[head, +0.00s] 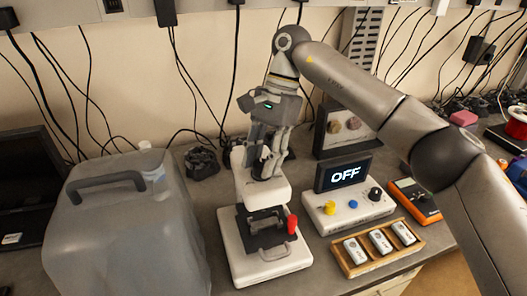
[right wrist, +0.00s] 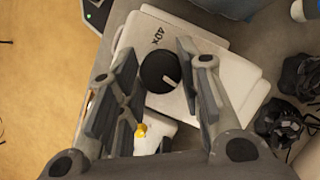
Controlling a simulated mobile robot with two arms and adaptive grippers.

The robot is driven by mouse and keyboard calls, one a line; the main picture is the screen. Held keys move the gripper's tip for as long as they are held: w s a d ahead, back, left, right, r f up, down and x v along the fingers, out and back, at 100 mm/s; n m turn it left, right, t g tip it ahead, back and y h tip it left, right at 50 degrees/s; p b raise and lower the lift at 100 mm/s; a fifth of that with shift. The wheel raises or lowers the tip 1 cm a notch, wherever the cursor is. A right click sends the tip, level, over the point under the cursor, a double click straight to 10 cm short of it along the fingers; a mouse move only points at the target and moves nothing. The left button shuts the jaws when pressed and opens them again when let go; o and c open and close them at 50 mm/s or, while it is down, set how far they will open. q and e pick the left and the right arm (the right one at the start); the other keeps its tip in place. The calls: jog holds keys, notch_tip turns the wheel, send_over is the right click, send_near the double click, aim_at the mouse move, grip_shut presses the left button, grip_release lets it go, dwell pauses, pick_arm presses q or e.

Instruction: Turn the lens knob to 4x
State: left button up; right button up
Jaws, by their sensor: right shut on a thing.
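The white microscope (head: 262,258) stands mid-bench, with a dark stage and a red knob on its right side. My right gripper (head: 262,166) is at its upper head. In the right wrist view the black round lens knob (right wrist: 158,74) sits on the white top, between the fingers of my right gripper (right wrist: 158,88), which is shut on it. A white pointer mark on the knob points to the lower right in that view. A "40x" label shows beside the knob; other labels are hidden or unreadable. In the head view the gripper hides the knob. My left gripper is out of view.
A control box (head: 350,212) with an "OFF" display (head: 348,173) stands right of the microscope. A wooden tray (head: 352,270) holds white pieces in front. A large translucent jug (head: 125,235) stands close on the left. Black cables hang behind.

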jog(key=shift+r+n+h+p, duration=0.1)
jog(key=shift+n+h+p, duration=0.3)
jog(key=shift+n, duration=0.7)
jog(key=o, duration=1)
jog(key=shift+g, duration=0.3)
jog(key=v, duration=0.7)
jog(key=shift+r, duration=0.2)
